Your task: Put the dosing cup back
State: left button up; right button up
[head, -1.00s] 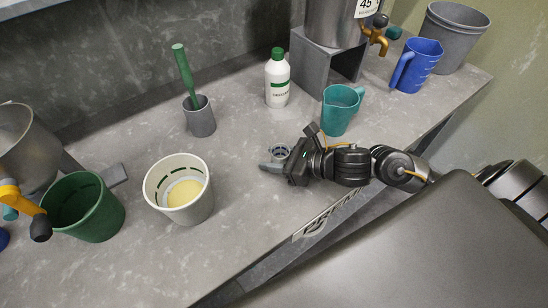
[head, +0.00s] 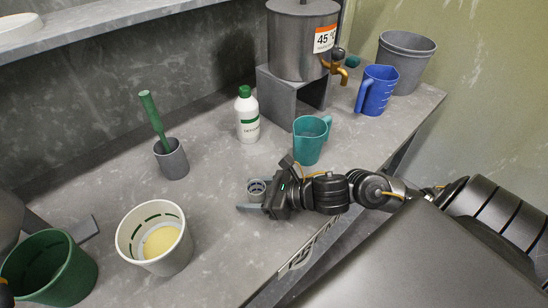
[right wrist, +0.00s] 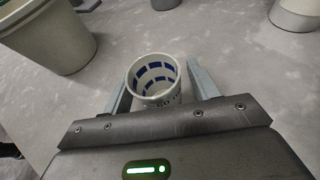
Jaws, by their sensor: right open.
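The dosing cup (head: 256,189) is a small, pale cup standing upright on the grey bench. In the right wrist view the cup (right wrist: 155,80) shows blue marks inside and looks empty. My right gripper (head: 268,194) is low over the bench at the cup. Its fingers are open, one on each side of the cup in the right wrist view (right wrist: 160,88). I cannot tell whether either finger touches it. My left gripper is not in view.
A white pail (head: 155,240) with yellow contents and a green pail (head: 50,268) stand at left. Behind are a grey holder (head: 172,160) with a green-handled tool, a white bottle (head: 248,118), a teal jug (head: 310,142) and a blue jug (head: 377,92). Bench left of the cup is clear.

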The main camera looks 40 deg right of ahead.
jog(key=p+v, duration=0.2)
jog(key=v, duration=0.2)
jog(key=shift+s+d+r, duration=0.15)
jog(key=shift+s+r, duration=0.15)
jog(key=p+v, duration=0.3)
jog(key=v, duration=0.1)
jog(key=shift+s+d, duration=0.1)
jog(key=shift+p+v, duration=0.4)
jog(key=shift+v, duration=0.35)
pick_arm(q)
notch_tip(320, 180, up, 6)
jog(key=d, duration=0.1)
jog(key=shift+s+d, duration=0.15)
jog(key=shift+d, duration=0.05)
pick_arm(e)
jog(key=shift+s+d+r, duration=0.1)
jog(key=shift+s+d, duration=0.15)
jog(key=shift+a, duration=0.1)
